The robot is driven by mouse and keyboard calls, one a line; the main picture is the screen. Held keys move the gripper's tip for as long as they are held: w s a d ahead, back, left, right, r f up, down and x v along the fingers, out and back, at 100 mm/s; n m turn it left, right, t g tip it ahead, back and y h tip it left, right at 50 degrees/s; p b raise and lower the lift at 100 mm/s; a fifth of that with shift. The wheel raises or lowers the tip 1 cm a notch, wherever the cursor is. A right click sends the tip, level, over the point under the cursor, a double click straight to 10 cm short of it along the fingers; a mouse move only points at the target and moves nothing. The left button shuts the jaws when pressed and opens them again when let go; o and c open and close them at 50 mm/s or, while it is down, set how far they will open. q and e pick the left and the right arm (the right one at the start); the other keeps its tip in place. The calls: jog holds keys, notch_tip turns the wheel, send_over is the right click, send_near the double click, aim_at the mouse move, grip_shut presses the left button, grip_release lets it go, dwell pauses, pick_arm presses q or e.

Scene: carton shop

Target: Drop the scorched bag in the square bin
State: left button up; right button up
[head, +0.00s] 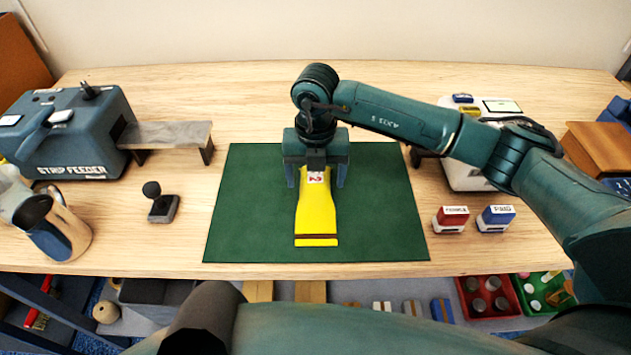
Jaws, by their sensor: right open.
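A yellow bag (317,215) lies flat on the green mat (385,225), with a white and red label near its far end and a dark brown band across its near end. I cannot tell for sure whether that band is scorching. My right gripper (316,182) is open over the bag's far end, with one finger on each side of it; the body of the gripper hides that end. A grey box-like bin (150,292) shows partly below the table's front edge at the lower left; I cannot tell its full shape. My left gripper is not in view.
A strip feeder (75,130) with a metal shelf stands at the left, near a metal jug (60,235) and a small black-knobbed stamp (160,203). Red (451,219) and blue (496,219) stamps stand right of the mat. Red and green trays (488,296) sit below the front edge.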

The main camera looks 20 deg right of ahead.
jog(key=shift+f, duration=0.5)
jog(key=c, duration=1.1)
jog(key=shift+r, duration=0.1)
